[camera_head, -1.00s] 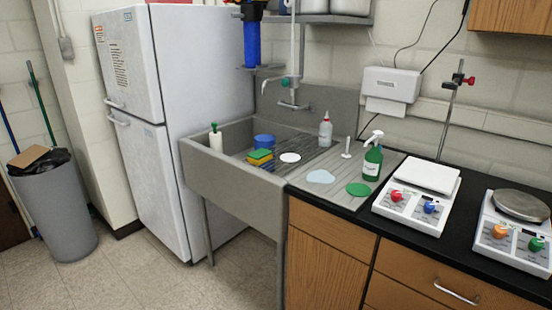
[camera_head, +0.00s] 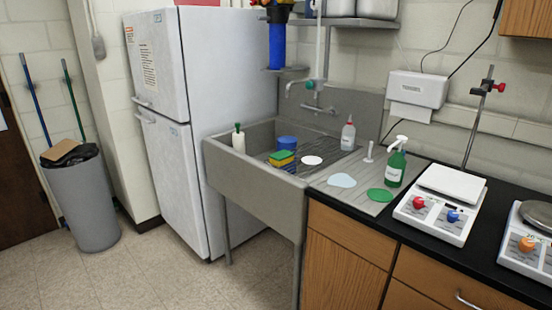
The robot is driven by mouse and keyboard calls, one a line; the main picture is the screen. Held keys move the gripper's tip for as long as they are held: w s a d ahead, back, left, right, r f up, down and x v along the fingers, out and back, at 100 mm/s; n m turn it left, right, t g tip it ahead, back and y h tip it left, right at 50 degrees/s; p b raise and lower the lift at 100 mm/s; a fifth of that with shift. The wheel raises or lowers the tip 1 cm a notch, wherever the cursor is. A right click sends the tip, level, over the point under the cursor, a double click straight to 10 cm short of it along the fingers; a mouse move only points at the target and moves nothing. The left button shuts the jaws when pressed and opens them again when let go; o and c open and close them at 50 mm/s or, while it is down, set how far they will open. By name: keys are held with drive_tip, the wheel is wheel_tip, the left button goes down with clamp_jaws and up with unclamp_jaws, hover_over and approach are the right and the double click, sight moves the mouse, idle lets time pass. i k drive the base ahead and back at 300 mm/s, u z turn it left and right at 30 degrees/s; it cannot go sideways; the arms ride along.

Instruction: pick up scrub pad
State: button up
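A flat green round pad (camera_head: 381,195), which looks like the scrub pad, lies on the grey drainboard (camera_head: 352,205) to the right of the sink, near its front edge. A pale blue flat piece, perhaps a cloth (camera_head: 342,180), lies left of it. A green spray bottle (camera_head: 396,163) stands upright just behind and right of the pad. A yellow and green sponge (camera_head: 282,159) sits on the rack in the sink. My gripper is not in view.
The sink (camera_head: 250,185) also holds a blue container (camera_head: 287,143) and a white disc (camera_head: 312,160). A white squeeze bottle (camera_head: 348,135) and a small white stand (camera_head: 368,152) are behind. A white balance (camera_head: 440,205) is on the black counter at right. Floor in front is clear.

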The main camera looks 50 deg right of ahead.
sight(279, 159)
drive_tip(key=i, duration=0.9)
